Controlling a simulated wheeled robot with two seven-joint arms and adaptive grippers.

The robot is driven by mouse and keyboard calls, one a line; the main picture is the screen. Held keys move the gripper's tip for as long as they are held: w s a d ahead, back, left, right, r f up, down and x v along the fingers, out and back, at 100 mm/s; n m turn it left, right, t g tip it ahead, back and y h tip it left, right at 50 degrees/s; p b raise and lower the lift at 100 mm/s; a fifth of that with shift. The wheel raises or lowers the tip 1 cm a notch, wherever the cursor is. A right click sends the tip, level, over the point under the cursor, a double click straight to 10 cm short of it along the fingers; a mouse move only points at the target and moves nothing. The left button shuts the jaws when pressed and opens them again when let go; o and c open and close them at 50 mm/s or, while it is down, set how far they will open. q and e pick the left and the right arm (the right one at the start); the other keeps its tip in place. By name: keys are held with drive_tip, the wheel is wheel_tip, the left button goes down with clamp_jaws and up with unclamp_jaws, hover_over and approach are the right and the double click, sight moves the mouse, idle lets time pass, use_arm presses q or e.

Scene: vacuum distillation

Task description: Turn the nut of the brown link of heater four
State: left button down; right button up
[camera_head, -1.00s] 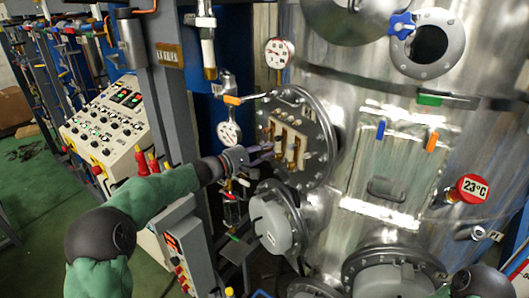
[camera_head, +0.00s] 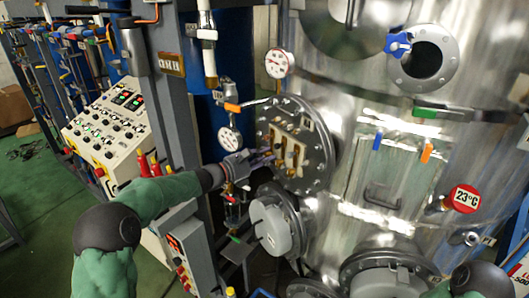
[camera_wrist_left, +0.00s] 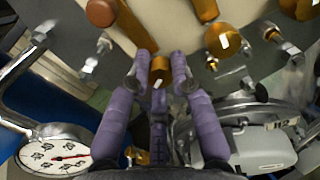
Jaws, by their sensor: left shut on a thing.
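The heater's round flange (camera_head: 318,152) on the steel vessel carries a pale plate with several brass-brown links (camera_head: 290,150). My left gripper (camera_head: 262,158) reaches the left edge of this plate. In the left wrist view its purple fingers (camera_wrist_left: 160,75) are shut on a small brass nut (camera_wrist_left: 159,68), one finger on each side. A brown link (camera_wrist_left: 125,22) runs up and left just above the nut. I cannot read any heater number here. My right gripper is out of view; only a bit of my right arm shows at the bottom right.
A dial gauge (camera_head: 229,139) hangs close left of the gripper and also shows in the left wrist view (camera_wrist_left: 58,150). A grey round cover (camera_head: 272,228) sits just below. A button console (camera_head: 107,122) stands at left.

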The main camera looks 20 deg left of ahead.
use_arm(q)
drive_tip(key=n+p, duration=0.3)
drive_tip(key=n, duration=0.1)
drive_tip(key=shift+f, duration=0.1)
drive_tip(key=shift+s+d+f+n+p, duration=0.1)
drive_tip(key=shift+f+n+p, duration=0.1)
drive_tip(key=shift+n+p, duration=1.05)
drive_tip(key=shift+n, duration=0.25)
drive_tip(key=shift+f, duration=0.1)
drive_tip(key=c, duration=1.1)
unclamp_jaws()
drive_tip(key=shift+r, duration=0.2)
